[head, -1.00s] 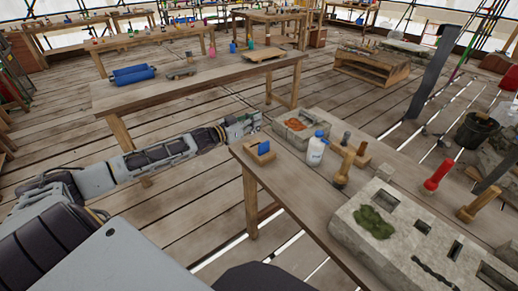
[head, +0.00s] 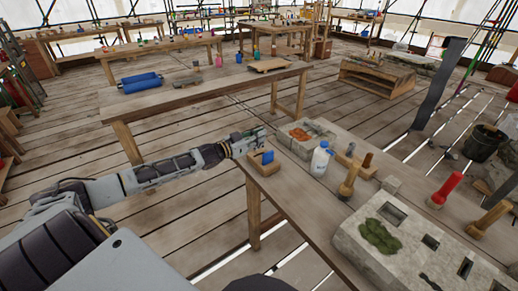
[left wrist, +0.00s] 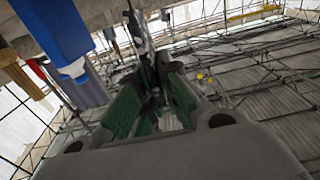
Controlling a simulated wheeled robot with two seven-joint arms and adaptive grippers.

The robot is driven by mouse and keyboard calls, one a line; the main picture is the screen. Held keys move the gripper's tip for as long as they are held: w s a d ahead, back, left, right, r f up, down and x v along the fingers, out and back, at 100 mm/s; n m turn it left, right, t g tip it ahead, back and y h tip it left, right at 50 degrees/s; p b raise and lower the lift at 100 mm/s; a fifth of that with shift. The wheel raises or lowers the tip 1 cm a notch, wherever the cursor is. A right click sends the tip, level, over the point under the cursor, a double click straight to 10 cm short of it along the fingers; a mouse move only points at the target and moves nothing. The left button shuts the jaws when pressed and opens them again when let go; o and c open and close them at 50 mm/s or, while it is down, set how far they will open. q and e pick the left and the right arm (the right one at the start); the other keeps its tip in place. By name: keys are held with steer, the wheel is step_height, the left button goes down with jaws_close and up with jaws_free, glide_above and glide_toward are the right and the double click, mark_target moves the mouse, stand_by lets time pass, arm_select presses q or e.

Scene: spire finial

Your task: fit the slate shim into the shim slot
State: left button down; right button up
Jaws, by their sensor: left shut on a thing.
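My left gripper (head: 256,138) is over the near left corner of the workbench, just above a wooden block with a blue piece in it (head: 267,157). In the left wrist view its green-padded fingers (left wrist: 150,105) stand a little apart, shut on a thin dark piece that I take for the slate shim; its outline is mostly hidden. The pale stone block (head: 357,222) lies at the right of the bench, with several dark openings in its top, such as this one (head: 430,242). I cannot tell which is the shim slot. My right gripper is not in view.
A tray with orange material (head: 303,134) lies behind. Another table (head: 205,88) holds blue rolls (head: 140,82).

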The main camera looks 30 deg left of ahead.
arm_select(q)
steer(key=shift+f, duration=0.35)
